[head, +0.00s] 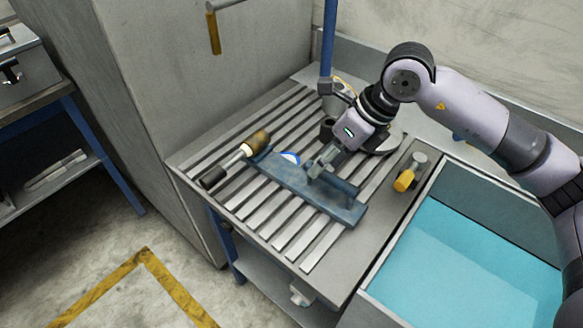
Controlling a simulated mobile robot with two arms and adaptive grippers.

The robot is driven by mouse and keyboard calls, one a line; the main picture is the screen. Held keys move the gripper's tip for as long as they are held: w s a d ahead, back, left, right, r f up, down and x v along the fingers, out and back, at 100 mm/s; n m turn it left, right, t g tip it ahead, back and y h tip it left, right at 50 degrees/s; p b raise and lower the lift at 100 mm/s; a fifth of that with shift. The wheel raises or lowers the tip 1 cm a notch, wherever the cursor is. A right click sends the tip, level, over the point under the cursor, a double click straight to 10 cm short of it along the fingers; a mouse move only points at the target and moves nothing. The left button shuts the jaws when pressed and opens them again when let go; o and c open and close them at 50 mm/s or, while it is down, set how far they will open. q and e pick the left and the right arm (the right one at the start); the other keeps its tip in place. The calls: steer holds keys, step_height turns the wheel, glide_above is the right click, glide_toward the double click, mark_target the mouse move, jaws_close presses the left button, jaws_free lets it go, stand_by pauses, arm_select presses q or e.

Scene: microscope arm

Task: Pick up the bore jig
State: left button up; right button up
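The bore jig appears to be the long blue-grey metal piece (290,183) lying diagonally across the slotted table, with raised parts along its top. The arm coming in from the right ends in my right gripper (317,171), which points down at the middle of this piece. Its fingertips overlap a raised part in the picture. I cannot tell whether they touch it or how far apart they are. My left gripper is not in view.
A mallet-like tool (236,162) lies by the jig's left end. A blue-and-white item (290,157) is behind the jig. A yellow-handled piece (405,179) is on the right. The slotted table (309,253) has bare room in front; a teal-filled tank (465,262) adjoins it.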

steer(key=shift+p+x, duration=0.35)
steer(key=shift+x, duration=1.5)
steer(key=shift+s, duration=0.15)
steer(key=shift+d, duration=0.1)
steer(key=shift+c, duration=0.6)
jaws_close()
steer(key=shift+r, duration=0.1)
